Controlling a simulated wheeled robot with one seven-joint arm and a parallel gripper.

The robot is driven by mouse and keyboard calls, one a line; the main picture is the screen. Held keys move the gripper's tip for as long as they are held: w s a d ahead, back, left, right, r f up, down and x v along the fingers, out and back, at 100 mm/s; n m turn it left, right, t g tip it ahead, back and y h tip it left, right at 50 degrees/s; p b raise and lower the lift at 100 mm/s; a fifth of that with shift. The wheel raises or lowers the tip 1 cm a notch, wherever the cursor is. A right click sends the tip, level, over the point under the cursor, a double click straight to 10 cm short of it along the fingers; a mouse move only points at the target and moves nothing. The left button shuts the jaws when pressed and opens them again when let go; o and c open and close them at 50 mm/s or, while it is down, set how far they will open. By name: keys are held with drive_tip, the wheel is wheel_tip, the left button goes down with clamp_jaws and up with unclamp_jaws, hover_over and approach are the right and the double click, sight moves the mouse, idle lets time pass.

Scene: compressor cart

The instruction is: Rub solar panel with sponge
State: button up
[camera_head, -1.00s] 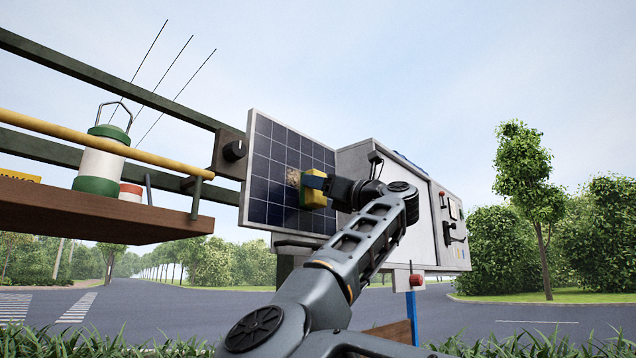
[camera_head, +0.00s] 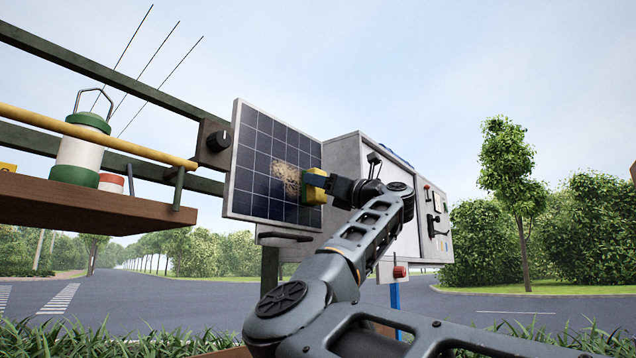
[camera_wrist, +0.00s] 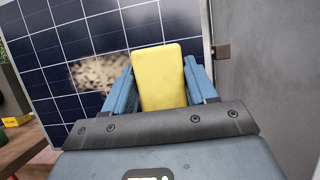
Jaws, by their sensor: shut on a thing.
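The solar panel (camera_head: 258,150) is a dark blue gridded plate with a pale frame, standing upright left of the grey cabinet. A tan dirty patch (camera_head: 285,180) lies on its face right of the middle. My gripper (camera_head: 328,189) is shut on the yellow sponge (camera_head: 314,187) near the panel's right edge. In the wrist view the sponge (camera_wrist: 160,78) sits between the blue fingers, right of the dirty patch (camera_wrist: 98,74) on the panel (camera_wrist: 55,45). I cannot tell whether the sponge touches the panel.
The grey cabinet (camera_head: 343,155) stands close right of the panel. A dark knob box (camera_head: 215,143) is on the panel's left. A brown shelf (camera_head: 90,207) holds a green and white lantern (camera_head: 80,152) behind a yellow rail (camera_head: 120,148). Open air lies in front of the panel.

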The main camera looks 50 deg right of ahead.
drive_tip(key=shift+w+a, duration=0.1)
drive_tip(key=shift+a, duration=0.05)
drive_tip(key=shift+s+a+b, duration=0.2)
drive_tip(key=shift+a+b, duration=0.6)
drive_tip(key=shift+a, duration=2.25)
drive_tip(key=shift+a+b, duration=0.3)
drive_tip(key=shift+a, duration=2.85)
drive_tip(key=shift+s+r, duration=0.15)
drive_tip(key=shift+r, duration=0.2)
drive_tip(key=shift+d+p, duration=0.6)
drive_tip(key=shift+d, duration=0.6)
drive_tip(key=shift+w+d+p, duration=0.15)
drive_tip(key=shift+d+p, duration=0.1)
drive_tip(key=shift+d, duration=0.75)
drive_tip(key=shift+w+d+p, duration=0.1)
drive_tip(key=shift+d+p, duration=0.15)
drive_tip(key=shift+d, duration=3.9)
drive_tip(key=shift+w, duration=0.1)
